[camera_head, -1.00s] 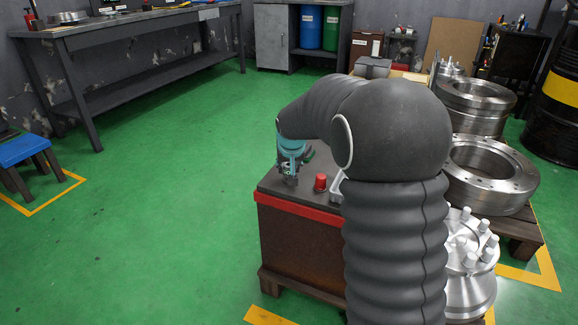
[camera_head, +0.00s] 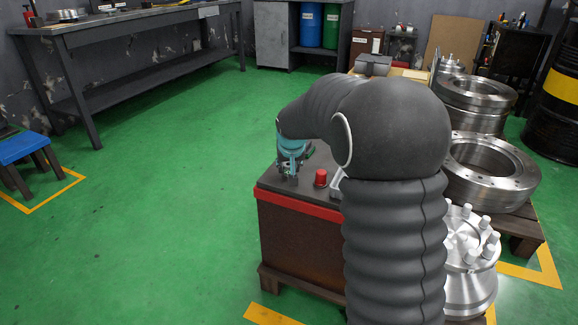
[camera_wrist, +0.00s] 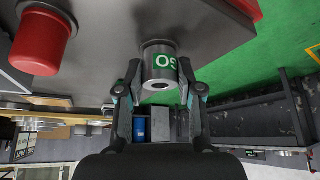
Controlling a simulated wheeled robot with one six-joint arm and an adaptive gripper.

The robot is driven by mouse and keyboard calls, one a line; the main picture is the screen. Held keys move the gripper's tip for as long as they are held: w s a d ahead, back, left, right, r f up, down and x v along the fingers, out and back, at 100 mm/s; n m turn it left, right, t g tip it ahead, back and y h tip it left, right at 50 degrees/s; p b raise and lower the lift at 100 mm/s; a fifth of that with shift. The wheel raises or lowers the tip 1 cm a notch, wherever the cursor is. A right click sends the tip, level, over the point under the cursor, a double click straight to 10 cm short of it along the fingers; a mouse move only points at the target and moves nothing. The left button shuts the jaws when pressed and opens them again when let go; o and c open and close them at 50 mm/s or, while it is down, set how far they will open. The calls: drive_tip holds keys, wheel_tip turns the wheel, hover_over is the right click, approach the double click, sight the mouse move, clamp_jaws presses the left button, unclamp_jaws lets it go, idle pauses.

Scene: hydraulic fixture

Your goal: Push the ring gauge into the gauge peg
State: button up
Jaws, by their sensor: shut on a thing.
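A grey metal cylinder with a hole in its near end and a green label with white characters (camera_wrist: 157,52) sits between my fingertips in the wrist view; I take it as the ring gauge. My gripper (camera_wrist: 160,92) is shut on it, one finger on each side. The head view is too small to show the contact.
A red cylindrical cap (camera_head: 320,177) stands on the block (camera_head: 300,240), close to the right of my gripper; it also shows in the wrist view (camera_wrist: 42,42). Large metal rings (camera_head: 490,168) lie at the right.

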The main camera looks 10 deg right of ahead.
drive_tip(key=shift+f, duration=0.15)
idle(0.5)
drive_tip(key=o, duration=1.2)
drive_tip(key=d+v, duration=0.1)
drive_tip(key=v, duration=1.1)
drive_tip(key=s+a+f+n+g, duration=0.15)
drive_tip(key=s+f, duration=0.25)
drive_tip(key=s, duration=0.6)
drive_tip(key=s+r+p, duration=0.1)
drive_tip(key=s+r, duration=0.1)
drive_tip(key=s, duration=1)
drive_tip(key=s+d+r+t+p, duration=0.1)
drive_tip(key=s, duration=1)
drive_tip(key=shift+s+r+y, duration=0.3)
drive_tip(key=shift+s+r, duration=0.05)
drive_tip(key=shift+s, duration=0.05)
